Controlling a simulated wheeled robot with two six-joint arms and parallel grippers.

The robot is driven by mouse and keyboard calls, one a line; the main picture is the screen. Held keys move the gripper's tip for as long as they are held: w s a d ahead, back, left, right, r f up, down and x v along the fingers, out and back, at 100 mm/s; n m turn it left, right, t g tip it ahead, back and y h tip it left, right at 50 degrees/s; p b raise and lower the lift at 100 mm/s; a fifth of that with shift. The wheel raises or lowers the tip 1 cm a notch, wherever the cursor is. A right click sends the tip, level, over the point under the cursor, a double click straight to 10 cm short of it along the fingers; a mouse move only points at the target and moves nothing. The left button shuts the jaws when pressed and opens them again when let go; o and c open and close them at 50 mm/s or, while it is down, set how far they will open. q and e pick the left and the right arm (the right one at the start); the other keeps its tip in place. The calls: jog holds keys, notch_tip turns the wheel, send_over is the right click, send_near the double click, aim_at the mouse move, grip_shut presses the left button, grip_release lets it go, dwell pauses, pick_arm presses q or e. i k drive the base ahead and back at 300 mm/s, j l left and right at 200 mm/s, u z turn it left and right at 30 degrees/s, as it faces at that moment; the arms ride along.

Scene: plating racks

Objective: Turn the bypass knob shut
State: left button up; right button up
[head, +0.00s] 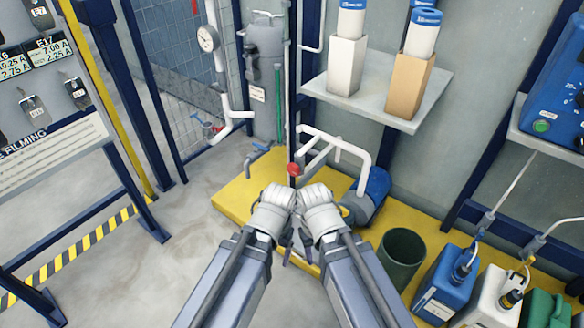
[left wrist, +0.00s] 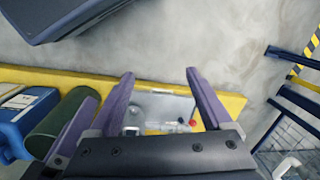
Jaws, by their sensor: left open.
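In the head view both of my grippers are side by side just below a red knob (head: 293,169) on a thin upright pipe. I cannot tell whether this is the bypass knob. The left gripper (head: 290,218) and right gripper (head: 306,222) point down and away, their fingers mostly hidden by the pale wrists. In the left wrist view the left gripper (left wrist: 160,76) has its two purple fingers spread apart. A small red knob (left wrist: 192,122) and pale fittings show low between them. Neither gripper is clearly touching a knob.
White pipes (head: 350,150) and a blue pump (head: 365,197) stand on a yellow platform (head: 235,193). A dark green bin (head: 401,254) and a blue canister (head: 445,283) stand at right. A shelf (head: 370,108) holds filter cartridges above. Open floor lies at left.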

aim_at(293, 170)
jog(key=i+j, duration=0.2)
jog(key=j, duration=0.15)
jog(key=i+j, duration=0.4)
jog(key=j, duration=0.25)
jog(key=i+j+z, duration=0.1)
jog(key=z, duration=1.55)
